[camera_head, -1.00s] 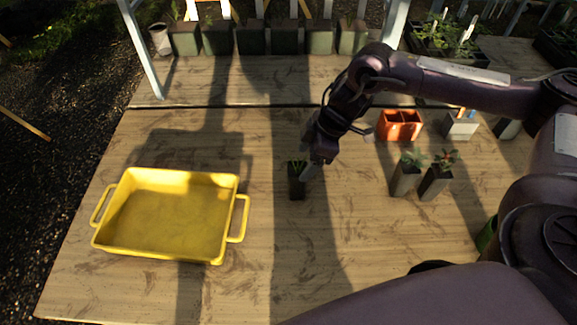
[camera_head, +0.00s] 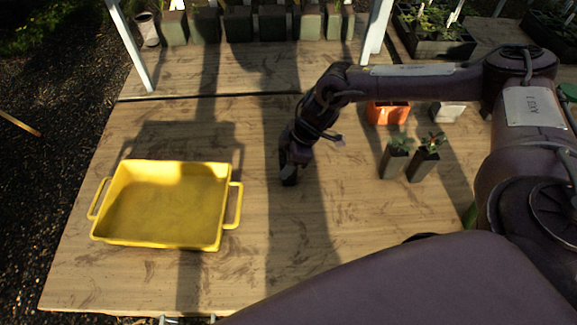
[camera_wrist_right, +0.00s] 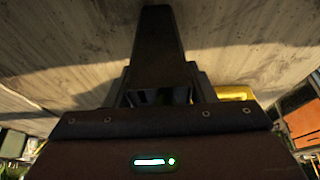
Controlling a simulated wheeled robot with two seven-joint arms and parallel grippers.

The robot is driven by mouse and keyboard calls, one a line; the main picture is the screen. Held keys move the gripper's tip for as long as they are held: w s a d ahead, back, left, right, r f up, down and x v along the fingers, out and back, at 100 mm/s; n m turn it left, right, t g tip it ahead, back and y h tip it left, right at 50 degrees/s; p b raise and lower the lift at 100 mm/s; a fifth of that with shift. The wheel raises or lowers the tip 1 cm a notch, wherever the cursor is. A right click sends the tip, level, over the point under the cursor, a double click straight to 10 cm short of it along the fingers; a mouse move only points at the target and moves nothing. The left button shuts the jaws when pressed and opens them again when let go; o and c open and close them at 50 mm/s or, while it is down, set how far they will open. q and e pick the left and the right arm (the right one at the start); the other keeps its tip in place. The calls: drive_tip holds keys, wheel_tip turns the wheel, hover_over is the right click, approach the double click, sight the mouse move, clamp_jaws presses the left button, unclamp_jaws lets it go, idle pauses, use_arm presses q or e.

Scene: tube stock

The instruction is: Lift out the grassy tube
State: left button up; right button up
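The grassy tube (camera_head: 288,181), a small dark square pot, stands on the wooden table right of the yellow tray. My right gripper (camera_head: 290,164) is down over its top and hides most of it, grass included. The grip itself is hidden, so I cannot tell whether the fingers are closed on the tube. My left gripper does not show.
The yellow tray (camera_head: 226,183) is empty on the left. Right of my gripper stand a leafy tube (camera_head: 392,163) and a red-flowered tube (camera_head: 421,166). Behind them are an orange container (camera_head: 388,114) and a white one (camera_head: 447,112). Several pots line the back. Bare table lies between tray and gripper.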

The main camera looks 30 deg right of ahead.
drive_tip(key=c, duration=0.6)
drive_tip(key=shift+c, duration=0.2)
